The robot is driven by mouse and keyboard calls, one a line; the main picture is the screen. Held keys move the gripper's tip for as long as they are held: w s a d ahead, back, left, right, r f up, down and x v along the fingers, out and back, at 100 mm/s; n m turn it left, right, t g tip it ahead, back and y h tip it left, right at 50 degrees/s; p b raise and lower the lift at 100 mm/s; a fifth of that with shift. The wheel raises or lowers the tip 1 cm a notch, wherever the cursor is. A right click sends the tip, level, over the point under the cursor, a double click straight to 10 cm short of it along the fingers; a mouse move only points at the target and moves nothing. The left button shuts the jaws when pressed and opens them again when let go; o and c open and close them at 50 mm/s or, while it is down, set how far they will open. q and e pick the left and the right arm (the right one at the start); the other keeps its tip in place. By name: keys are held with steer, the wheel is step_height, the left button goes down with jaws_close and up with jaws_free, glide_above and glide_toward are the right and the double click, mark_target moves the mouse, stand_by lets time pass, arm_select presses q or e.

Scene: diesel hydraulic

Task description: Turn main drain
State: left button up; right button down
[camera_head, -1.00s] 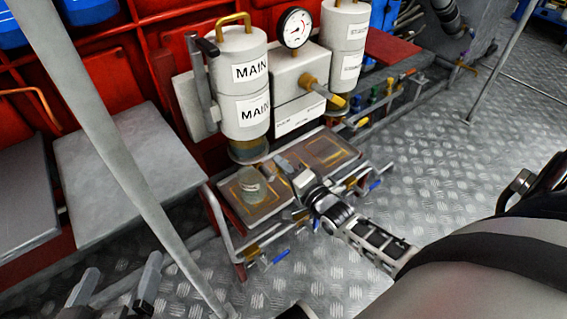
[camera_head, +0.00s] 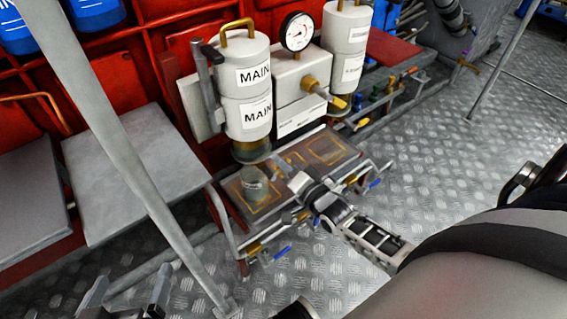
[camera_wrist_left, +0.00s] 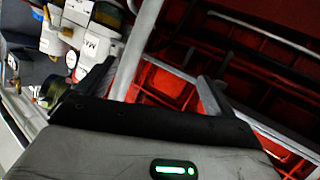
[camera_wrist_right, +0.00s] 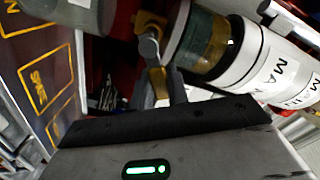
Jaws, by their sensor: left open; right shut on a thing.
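The main filter (camera_head: 246,95) is a white cylinder labelled MAIN with a brass handle on top and a glass bowl (camera_head: 251,150) underneath. My right gripper (camera_head: 291,178) is low, just right of this bowl, above the tray. In the right wrist view, a small brass and grey drain fitting (camera_wrist_right: 151,28) sits beside the glass bowl (camera_wrist_right: 208,42), and the right gripper (camera_wrist_right: 161,88) is shut on its lower part. The fingers partly hide it. My left gripper (camera_head: 130,296) is open and empty at the bottom left, well away from the filter; its spread fingers (camera_wrist_left: 153,85) also show in the left wrist view.
A pressure gauge (camera_head: 297,31) and a second white cylinder (camera_head: 345,45) stand to the right. A grey post (camera_head: 130,165) crosses in front at left. The metal floor at right is clear.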

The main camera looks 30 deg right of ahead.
steer(key=c, duration=1.4)
jaws_free()
arm_select(q)
steer(key=shift+r, duration=0.15)
arm_select(e)
steer(key=shift+o, duration=0.2)
steer(key=shift+s, duration=0.25)
arm_select(q)
steer(key=f+g+p, duration=0.1)
steer(key=a+f+y+p, duration=0.1)
steer(key=p, duration=0.1)
steer(key=shift+f+g+p, duration=0.3)
steer(key=shift+f+g, duration=0.1)
arm_select(e)
steer(key=s+d, duration=0.1)
steer(key=s, duration=1.4)
steer(key=shift+s+d, duration=0.2)
